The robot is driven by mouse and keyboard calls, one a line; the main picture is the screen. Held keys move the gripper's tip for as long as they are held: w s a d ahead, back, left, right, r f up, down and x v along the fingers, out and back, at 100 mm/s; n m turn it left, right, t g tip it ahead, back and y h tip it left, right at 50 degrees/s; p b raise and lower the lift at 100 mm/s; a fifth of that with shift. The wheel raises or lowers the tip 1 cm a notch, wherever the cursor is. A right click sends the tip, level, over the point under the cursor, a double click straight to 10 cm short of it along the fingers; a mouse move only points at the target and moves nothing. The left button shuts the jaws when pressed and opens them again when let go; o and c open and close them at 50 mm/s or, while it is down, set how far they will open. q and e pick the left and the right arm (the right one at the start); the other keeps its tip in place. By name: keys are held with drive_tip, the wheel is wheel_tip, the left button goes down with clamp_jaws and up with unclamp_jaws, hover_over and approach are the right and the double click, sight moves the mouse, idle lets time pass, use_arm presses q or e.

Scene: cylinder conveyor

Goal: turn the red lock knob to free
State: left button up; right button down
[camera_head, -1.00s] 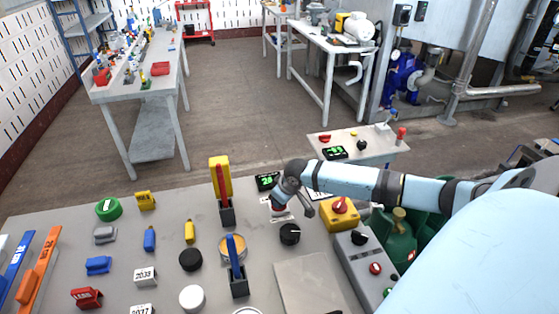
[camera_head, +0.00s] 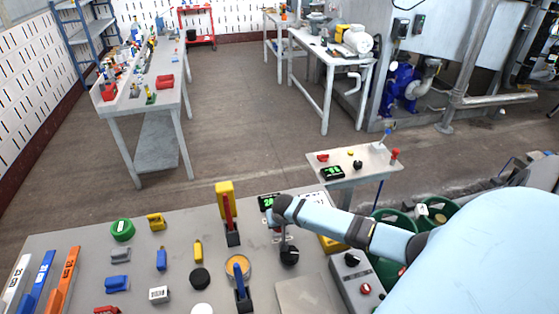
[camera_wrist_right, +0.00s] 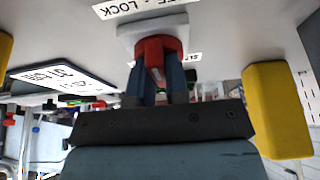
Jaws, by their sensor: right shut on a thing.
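The red lock knob (camera_wrist_right: 158,50) sits on a pale square base in the right wrist view, near a white label (camera_wrist_right: 140,6) with the word LOCK upside down. My right gripper (camera_wrist_right: 160,88) has its two blue fingers closed on the knob from either side. In the head view my right gripper (camera_head: 276,230) points down at the panel, just behind a black knob (camera_head: 289,255). There the red knob is hidden by the hand. My left gripper is not in view.
The grey panel (camera_head: 180,225) carries several knobs and buttons. A yellow block with a red lever (camera_head: 227,205) and a blue lever (camera_head: 240,280) stand upright left of the hand. A yellow box (camera_head: 330,243) and a grey control box (camera_head: 352,275) lie to the right.

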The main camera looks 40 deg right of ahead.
idle(0.4)
drive_tip(key=c, duration=1.1)
unclamp_jaws()
drive_tip(key=v, duration=1.4)
drive_tip(key=shift+f, duration=0.1)
